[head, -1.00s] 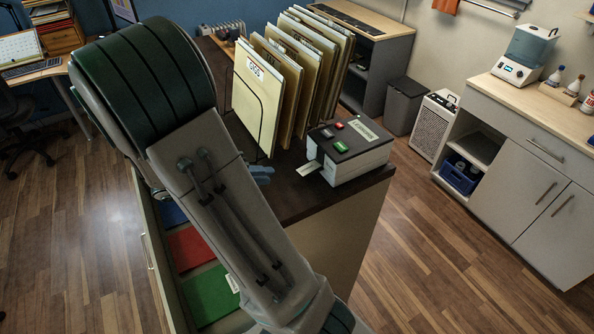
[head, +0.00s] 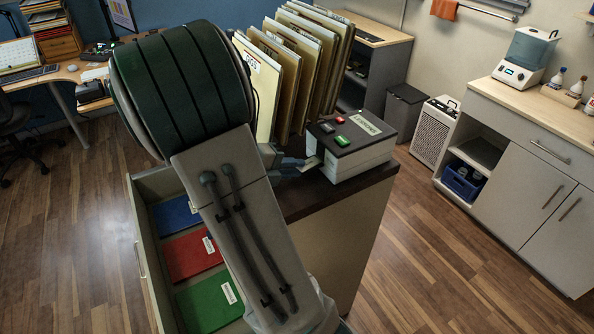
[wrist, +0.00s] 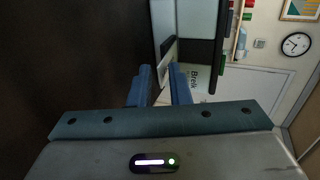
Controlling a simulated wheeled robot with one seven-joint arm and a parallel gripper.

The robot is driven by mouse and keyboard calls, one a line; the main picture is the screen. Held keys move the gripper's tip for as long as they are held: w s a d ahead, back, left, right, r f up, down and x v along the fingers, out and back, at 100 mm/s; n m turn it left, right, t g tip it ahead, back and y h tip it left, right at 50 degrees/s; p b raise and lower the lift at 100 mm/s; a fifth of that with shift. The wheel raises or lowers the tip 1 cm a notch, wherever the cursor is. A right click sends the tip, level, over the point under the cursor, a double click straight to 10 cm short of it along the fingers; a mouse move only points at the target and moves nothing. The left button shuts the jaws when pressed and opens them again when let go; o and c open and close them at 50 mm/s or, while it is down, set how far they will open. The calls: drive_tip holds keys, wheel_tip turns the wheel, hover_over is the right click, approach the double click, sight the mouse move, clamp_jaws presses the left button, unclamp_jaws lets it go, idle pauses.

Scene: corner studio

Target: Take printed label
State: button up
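The label printer (head: 350,147) is a pale box with a dark top and red and green buttons, on the dark cabinet top. The printed label (head: 312,163) sticks out of its left side as a small pale strip. My gripper (head: 297,165) is at that side, its blue fingers pointing at the label and very close to it; my arm hides part of it. In the wrist view my gripper (wrist: 162,78) shows two blue fingers apart, with a narrow gap. A pale strip (wrist: 168,47), likely the label, lies just beyond the fingertips.
Upright folders in a rack (head: 290,75) stand close behind my gripper. Below my arm an open drawer (head: 141,235) holds blue, red (head: 190,257) and green (head: 212,300) folders. A grey bin (head: 404,108) and a white slatted unit (head: 434,130) stand beyond; the floor at right is clear.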

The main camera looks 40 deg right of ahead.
drive_tip(key=shift+d, duration=0.15)
drive_tip(key=shift+f, duration=0.1)
clamp_jaws()
drive_tip(key=shift+s, duration=0.1)
wheel_tip(320, 180, up, 3)
drive_tip(key=p, duration=0.3)
drive_tip(key=shift+f, duration=0.25)
drive_tip(key=p+v, duration=0.3)
drive_tip(key=v, duration=1.2)
drive_tip(key=shift+f+p, duration=0.3)
drive_tip(key=shift+f, duration=0.1)
